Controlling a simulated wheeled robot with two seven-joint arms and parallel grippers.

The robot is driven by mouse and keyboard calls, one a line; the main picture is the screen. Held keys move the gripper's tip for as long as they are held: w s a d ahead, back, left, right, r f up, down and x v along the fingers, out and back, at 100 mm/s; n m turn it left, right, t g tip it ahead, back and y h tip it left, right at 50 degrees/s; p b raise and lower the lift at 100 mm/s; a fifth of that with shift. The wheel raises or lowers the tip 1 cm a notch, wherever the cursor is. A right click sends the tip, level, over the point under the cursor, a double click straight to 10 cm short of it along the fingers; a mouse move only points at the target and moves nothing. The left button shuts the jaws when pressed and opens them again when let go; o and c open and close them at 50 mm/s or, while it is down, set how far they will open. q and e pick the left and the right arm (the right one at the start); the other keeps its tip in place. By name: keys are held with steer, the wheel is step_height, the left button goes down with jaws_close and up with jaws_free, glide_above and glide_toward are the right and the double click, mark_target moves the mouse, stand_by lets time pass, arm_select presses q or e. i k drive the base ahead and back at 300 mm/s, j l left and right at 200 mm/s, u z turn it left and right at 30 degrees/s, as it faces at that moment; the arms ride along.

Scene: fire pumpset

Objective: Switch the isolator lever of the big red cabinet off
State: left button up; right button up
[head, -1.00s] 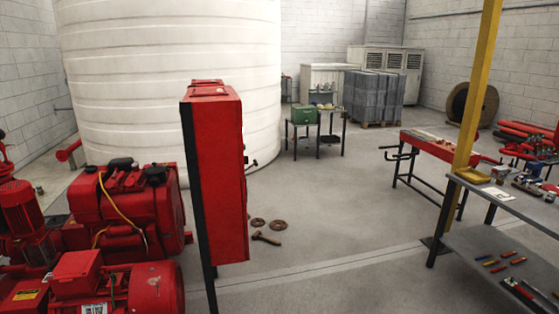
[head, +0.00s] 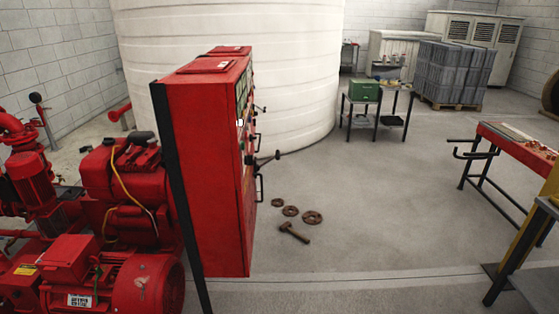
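The big red cabinet (head: 205,180) stands left of the middle in the head view, on a dark post frame. I see mostly its broad red side and its top. Its front faces right and shows only as a narrow, steep strip. Dark handles stick out from that front, among them a lever (head: 265,158) that reaches furthest to the right at about mid-height. I cannot tell for sure which handle is the isolator lever or what position it is in. Neither of my grippers is in view.
Red pump machinery (head: 130,190) fills the floor left of the cabinet. A white tank (head: 230,30) stands behind it. A hammer (head: 294,232) and rusty rings (head: 312,217) lie on the floor right of the cabinet. A red-topped bench (head: 518,150) stands at right.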

mark_target(277, 156)
steer(key=i+l, duration=0.55)
steer(key=l, duration=0.25)
steer(key=i+l, duration=0.3)
steer(key=i, duration=0.55)
steer(key=i+l, duration=0.15)
steer(key=i, duration=0.35)
steer(key=j+u, duration=0.05)
